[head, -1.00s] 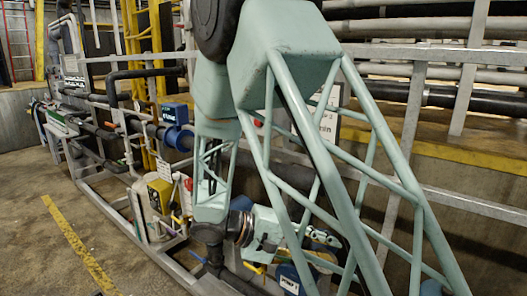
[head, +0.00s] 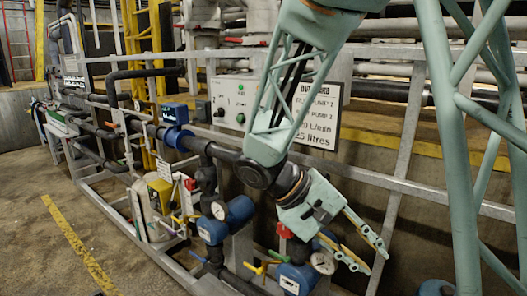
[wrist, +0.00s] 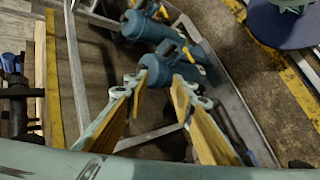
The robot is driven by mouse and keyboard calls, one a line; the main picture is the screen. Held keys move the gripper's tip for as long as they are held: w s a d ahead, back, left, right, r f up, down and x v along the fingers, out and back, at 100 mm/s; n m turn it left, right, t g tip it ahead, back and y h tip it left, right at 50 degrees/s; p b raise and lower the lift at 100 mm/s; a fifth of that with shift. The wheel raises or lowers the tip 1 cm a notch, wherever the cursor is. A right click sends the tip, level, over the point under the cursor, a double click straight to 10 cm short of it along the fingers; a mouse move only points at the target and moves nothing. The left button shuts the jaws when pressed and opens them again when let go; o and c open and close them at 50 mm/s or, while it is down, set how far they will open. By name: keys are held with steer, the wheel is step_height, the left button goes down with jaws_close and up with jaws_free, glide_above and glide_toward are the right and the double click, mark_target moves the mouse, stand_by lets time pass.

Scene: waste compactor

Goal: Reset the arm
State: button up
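My arm is teal, and its lattice links cross the right half of the head view. My gripper (head: 377,263) hangs at the lower right of centre, tilted down to the right. Its two fingers stand apart. The wrist view also shows my gripper (wrist: 160,88) with both wood-coloured finger pads spread and nothing between them. Beyond the tips there are blue cylindrical pump bodies (wrist: 168,70). In the head view a pressure gauge (head: 322,262) sits just below and left of the fingers. I cannot tell if they touch.
A control panel (head: 232,104) and a white sign (head: 312,118) stand behind my arm. Grey rails (head: 395,185) run behind the gripper. Blue pumps with gauges (head: 238,209) and coloured valve handles crowd the lower middle. The floor (head: 40,235) at left is clear.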

steer(key=s+a+r+t+y, duration=0.1)
steer(key=s+r+y, duration=0.2)
steer(key=s, duration=0.4)
steer(key=s+a+r+m+t+y, duration=0.1)
steer(key=s+r+t+y, duration=0.1)
steer(key=s, duration=0.6)
steer(key=s+a+r+t+y, duration=0.1)
steer(key=s+r+t+y, duration=0.1)
steer(key=s+r+y, duration=0.2)
steer(key=shift+s+r, duration=1.2)
steer(key=shift+s, duration=0.85)
